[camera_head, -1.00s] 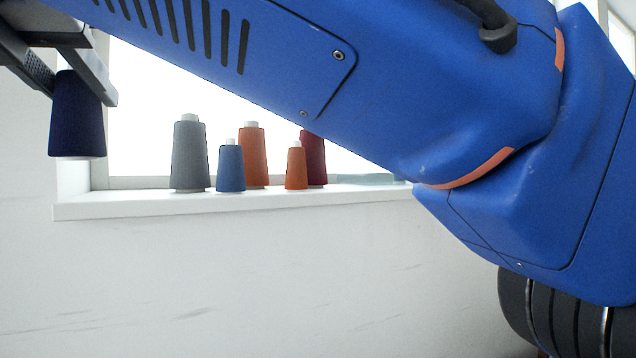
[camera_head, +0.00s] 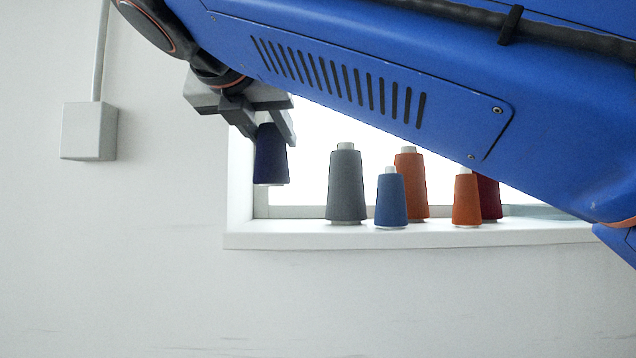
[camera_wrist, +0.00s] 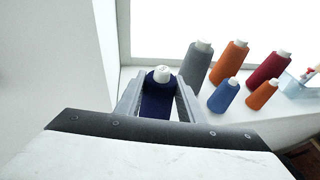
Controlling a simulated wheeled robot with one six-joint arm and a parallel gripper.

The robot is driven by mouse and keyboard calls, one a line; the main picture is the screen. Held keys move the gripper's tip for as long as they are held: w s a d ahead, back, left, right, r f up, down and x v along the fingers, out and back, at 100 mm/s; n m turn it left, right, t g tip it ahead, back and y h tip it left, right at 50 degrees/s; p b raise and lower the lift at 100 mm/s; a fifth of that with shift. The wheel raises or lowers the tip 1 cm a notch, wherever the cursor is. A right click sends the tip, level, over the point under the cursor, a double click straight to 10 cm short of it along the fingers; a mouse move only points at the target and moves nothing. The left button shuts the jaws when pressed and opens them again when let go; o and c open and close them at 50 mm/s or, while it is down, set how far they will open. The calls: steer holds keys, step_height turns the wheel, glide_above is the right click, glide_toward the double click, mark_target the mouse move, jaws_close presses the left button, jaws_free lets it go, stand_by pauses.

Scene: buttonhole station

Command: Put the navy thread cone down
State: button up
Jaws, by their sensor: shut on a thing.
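The navy thread cone (camera_head: 270,156) is upright between the fingers of my gripper (camera_head: 264,124), which is shut on it. In the head view it hangs over the left end of the windowsill (camera_head: 300,238), its base above the sill's surface. In the wrist view the navy cone (camera_wrist: 158,101) shows its white top between the two fingers of my gripper (camera_wrist: 160,98). How far its base is from the sill in depth I cannot tell.
On the sill stand a grey cone (camera_head: 346,187), a blue cone (camera_head: 391,202), a large orange cone (camera_head: 411,185), a small orange cone (camera_head: 466,200) and a dark red cone (camera_head: 488,198). A clear container (camera_wrist: 297,86) is farther right. The sill's left end looks free.

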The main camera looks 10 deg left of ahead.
steer(key=w+a, duration=0.3)
steer(key=w, duration=0.8)
steer(key=shift+s+d+f, duration=0.1)
steer(key=shift+s+f, duration=0.05)
steer(key=shift+f, duration=1.35)
steer(key=shift+s+f, duration=0.1)
steer(key=shift+f, duration=1.4)
steer(key=shift+w+f, duration=0.2)
steer(key=shift+f, duration=0.3)
steer(key=shift+f, duration=0.1)
steer(key=o, duration=1.2)
